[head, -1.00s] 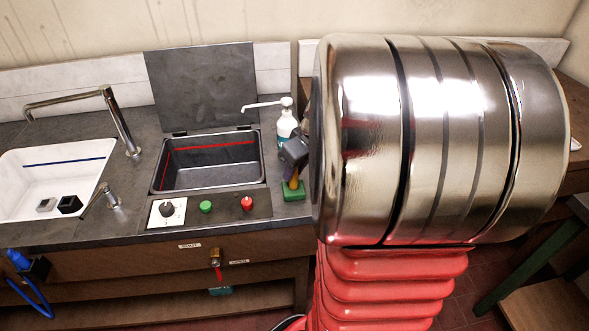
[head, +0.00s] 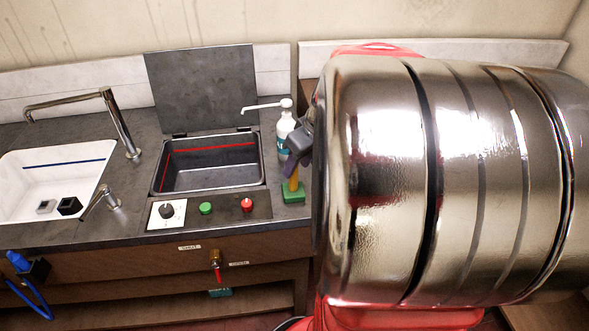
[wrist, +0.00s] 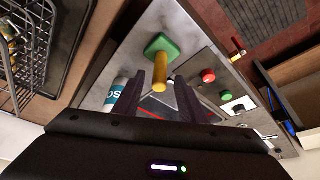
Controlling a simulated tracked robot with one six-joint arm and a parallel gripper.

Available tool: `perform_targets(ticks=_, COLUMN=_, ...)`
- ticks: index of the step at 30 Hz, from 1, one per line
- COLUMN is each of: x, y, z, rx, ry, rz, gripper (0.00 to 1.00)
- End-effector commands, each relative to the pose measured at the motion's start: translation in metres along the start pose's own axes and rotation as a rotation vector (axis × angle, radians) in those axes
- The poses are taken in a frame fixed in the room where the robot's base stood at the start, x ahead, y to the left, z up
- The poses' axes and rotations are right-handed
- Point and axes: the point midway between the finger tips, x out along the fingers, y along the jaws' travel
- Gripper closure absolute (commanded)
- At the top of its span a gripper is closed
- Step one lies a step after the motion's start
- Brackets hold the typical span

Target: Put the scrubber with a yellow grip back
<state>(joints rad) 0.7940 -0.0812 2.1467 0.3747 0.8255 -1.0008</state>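The scrubber with a yellow grip stands upright on the grey counter, right of the dark basin, with its green pad (head: 292,193) down. Its yellow grip (head: 293,177) points up. In the wrist view the green pad (wrist: 161,45) and the yellow grip (wrist: 176,76) lie just beyond the fingertips. My gripper (head: 291,165) is above the scrubber, its dark purple fingers by the grip's top. In the wrist view my gripper (wrist: 172,78) has its two fingers apart, with a gap between them. My large metal arm link hides the counter further right.
A soap bottle (head: 284,132) with a white pump stands close behind the scrubber. The dark basin (head: 210,178) has its lid up, and a control panel (head: 225,208) with knobs lies in front. A white sink (head: 30,205) is at left. A wire rack (wrist: 35,60) shows in the wrist view.

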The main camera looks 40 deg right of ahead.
Motion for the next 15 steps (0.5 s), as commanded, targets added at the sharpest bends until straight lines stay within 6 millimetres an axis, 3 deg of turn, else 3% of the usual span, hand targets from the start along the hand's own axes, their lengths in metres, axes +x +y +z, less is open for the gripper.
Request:
perform_targets(ticks=9, x=-0.056, y=0.0, z=0.0, rx=-0.001, ry=0.001, rz=0.002, gripper=0.62)
perform_targets(ticks=15, x=-0.076, y=0.0, z=0.0, rx=0.0, ry=0.0, rz=0.0, gripper=0.62)
